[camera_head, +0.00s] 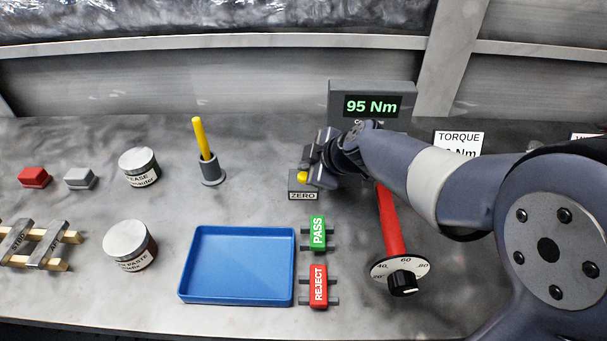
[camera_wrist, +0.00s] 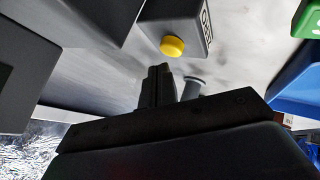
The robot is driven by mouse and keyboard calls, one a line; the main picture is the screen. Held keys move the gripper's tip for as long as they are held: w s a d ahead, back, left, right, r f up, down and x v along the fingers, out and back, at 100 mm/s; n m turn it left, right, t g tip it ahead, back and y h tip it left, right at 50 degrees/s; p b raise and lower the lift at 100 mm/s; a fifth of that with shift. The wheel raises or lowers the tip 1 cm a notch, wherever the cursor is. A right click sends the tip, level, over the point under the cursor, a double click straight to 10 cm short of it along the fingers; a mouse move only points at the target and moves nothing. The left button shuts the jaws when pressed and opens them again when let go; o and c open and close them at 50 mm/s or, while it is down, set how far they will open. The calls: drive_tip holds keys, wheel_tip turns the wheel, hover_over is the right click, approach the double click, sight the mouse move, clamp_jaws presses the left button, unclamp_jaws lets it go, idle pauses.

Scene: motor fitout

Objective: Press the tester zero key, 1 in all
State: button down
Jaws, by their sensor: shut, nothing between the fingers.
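The tester (camera_head: 338,92) stands at the back with a lit display reading 95 Nm. In front of it is a small grey box (camera_head: 303,195) labelled ZERO, with the yellow zero key (camera_head: 302,176) on top. In the wrist view the yellow key (camera_wrist: 172,46) sits on its box, just beyond my fingertips. My gripper (camera_head: 311,170) is shut and empty, close beside the key and partly covering its box; its fingers show in the wrist view (camera_wrist: 158,80). A small gap seems to lie between fingertips and key, but contact is hard to judge.
A red-handled wrench with a dial (camera_head: 391,225) lies under my arm. Green PASS (camera_head: 317,233) and red REJECT (camera_head: 318,286) blocks stand right of a blue tray (camera_head: 240,298). A grey cup (camera_head: 212,171) holds a yellow stick; jars (camera_head: 130,245) are further left.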

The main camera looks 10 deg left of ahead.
sight(304, 178)
drive_tip(key=shift+s+f+b, duration=0.2)
drive_tip(key=shift+f+b, duration=0.5)
drive_tip(key=shift+b, duration=0.4)
drive_tip(key=shift+s+f+b, duration=0.2)
drive_tip(key=shift+f+b, duration=0.5)
drive_tip(key=shift+b, duration=0.4)
idle(0.6)
drive_tip(key=shift+d+f+b, duration=0.1)
drive_tip(key=shift+f+b, duration=0.05)
drive_tip(key=shift+b, duration=0.5)
idle(0.6)
drive_tip(key=shift+w+r+p, duration=0.25)
drive_tip(key=shift+r+p, duration=0.6)
drive_tip(key=shift+r, duration=0.45)
drive_tip(key=shift+r+p, duration=0.7)
drive_tip(key=shift+r, duration=0.85)
drive_tip(key=p, duration=0.4)
drive_tip(key=shift+w+r, duration=0.15)
drive_tip(key=shift+r, duration=0.2)
drive_tip(key=p, duration=0.2)
drive_tip(key=shift+p, duration=0.35)
